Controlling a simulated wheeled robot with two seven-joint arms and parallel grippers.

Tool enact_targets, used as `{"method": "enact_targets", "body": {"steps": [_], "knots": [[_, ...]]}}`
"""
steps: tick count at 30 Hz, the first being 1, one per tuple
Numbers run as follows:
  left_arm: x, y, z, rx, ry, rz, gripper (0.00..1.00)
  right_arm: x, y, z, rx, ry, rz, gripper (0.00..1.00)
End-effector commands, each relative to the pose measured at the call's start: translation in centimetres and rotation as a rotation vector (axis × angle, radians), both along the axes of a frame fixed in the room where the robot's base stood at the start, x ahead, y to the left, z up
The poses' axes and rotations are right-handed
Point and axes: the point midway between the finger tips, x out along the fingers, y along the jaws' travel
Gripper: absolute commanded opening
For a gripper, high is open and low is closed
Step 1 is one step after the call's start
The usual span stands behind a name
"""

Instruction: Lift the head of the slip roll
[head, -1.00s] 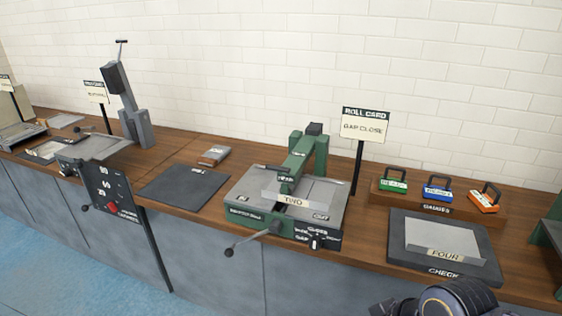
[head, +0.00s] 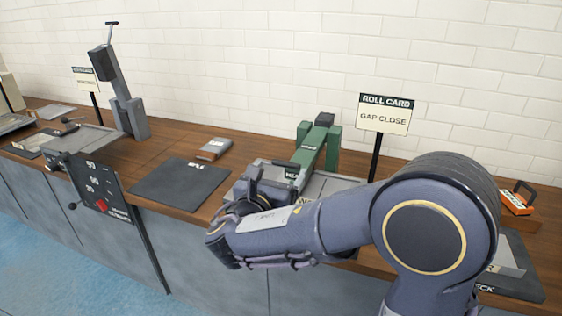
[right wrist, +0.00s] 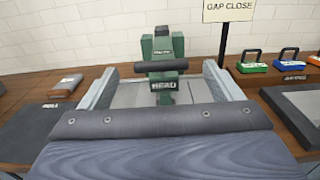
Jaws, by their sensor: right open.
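The slip roll's green head (head: 318,142) slopes down toward its front end, with a dark bar handle above a plate reading HEAD. In the right wrist view the head (right wrist: 163,46) and the handle (right wrist: 161,68) are straight ahead. My right gripper (head: 268,182) is open and empty in front of the handle. Its two grey fingers (right wrist: 160,76) stand left and right of the handle in the wrist picture; I cannot tell whether they touch it. My right arm hides the slip roll's front and much of its bed. My left gripper is not in view.
A roll card reading GAP CLOSE (head: 384,114) stands on a post at right. Several gauges with handles, one orange (head: 517,198), sit further right. A dark mat (head: 180,186) lies left of the slip roll, with another machine (head: 122,100) beyond.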

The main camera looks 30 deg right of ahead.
Motion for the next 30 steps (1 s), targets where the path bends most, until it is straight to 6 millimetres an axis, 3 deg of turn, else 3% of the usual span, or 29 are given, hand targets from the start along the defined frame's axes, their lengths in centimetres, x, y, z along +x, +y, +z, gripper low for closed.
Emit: {"method": "enact_targets", "body": {"steps": [9,20,30], "knots": [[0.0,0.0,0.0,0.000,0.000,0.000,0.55,3.0,-3.6,0.0,0.003,-0.001,-0.004,0.85],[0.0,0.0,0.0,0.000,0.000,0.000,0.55,3.5,-4.1,-0.1,0.004,0.000,-0.001,0.85],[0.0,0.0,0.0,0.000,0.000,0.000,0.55,3.4,-4.1,0.0,0.005,-0.001,-0.001,0.44]]}}
